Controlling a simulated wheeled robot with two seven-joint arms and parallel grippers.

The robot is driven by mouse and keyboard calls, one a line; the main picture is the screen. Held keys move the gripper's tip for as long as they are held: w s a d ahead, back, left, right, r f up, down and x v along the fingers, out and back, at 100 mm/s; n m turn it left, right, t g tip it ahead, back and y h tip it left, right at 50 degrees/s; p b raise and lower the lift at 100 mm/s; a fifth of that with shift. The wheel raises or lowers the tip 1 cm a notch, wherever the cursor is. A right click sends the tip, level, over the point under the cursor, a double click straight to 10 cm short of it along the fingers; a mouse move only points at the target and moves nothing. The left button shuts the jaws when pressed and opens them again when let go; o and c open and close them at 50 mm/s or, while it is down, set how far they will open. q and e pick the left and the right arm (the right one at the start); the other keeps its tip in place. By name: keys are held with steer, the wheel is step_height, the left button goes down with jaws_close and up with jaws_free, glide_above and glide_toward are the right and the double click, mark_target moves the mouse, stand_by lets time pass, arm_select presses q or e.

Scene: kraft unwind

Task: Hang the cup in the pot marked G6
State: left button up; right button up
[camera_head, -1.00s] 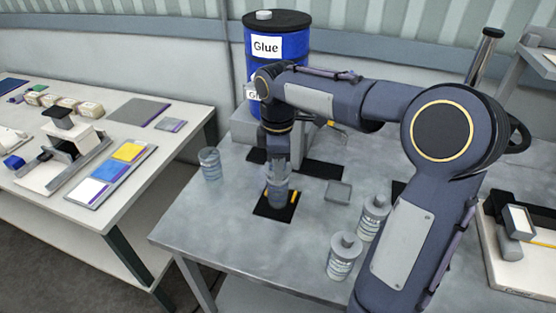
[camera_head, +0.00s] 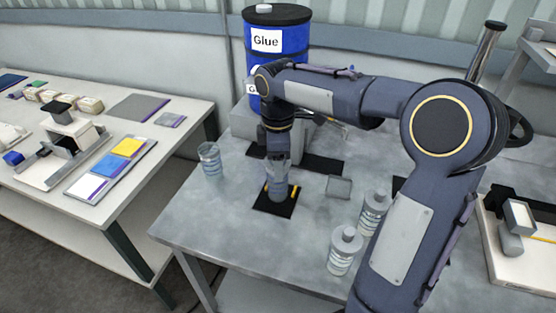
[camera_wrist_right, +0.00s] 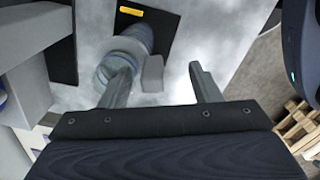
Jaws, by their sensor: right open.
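My right gripper (camera_head: 278,160) is just above the vessel. In the wrist view the right gripper (camera_wrist_right: 163,76) has its fingers apart, and nothing is clearly held. A clear banded vessel (camera_head: 210,160) stands on the left of the table. No G6 mark is legible, so I cannot tell which vessel is the pot or the cup. My left gripper is out of view.
Two lidded bottles (camera_head: 344,252) (camera_head: 372,212) stand at the front right. A small grey square dish (camera_head: 338,187) lies between them and the mat. A blue Glue drum (camera_head: 278,60) stands at the back. Clear tabletop (camera_head: 215,225) lies at the front left.

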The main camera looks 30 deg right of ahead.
step_height(320, 180, up, 8)
steer(key=shift+f, duration=0.1)
stand_by(0.4)
stand_by(0.5)
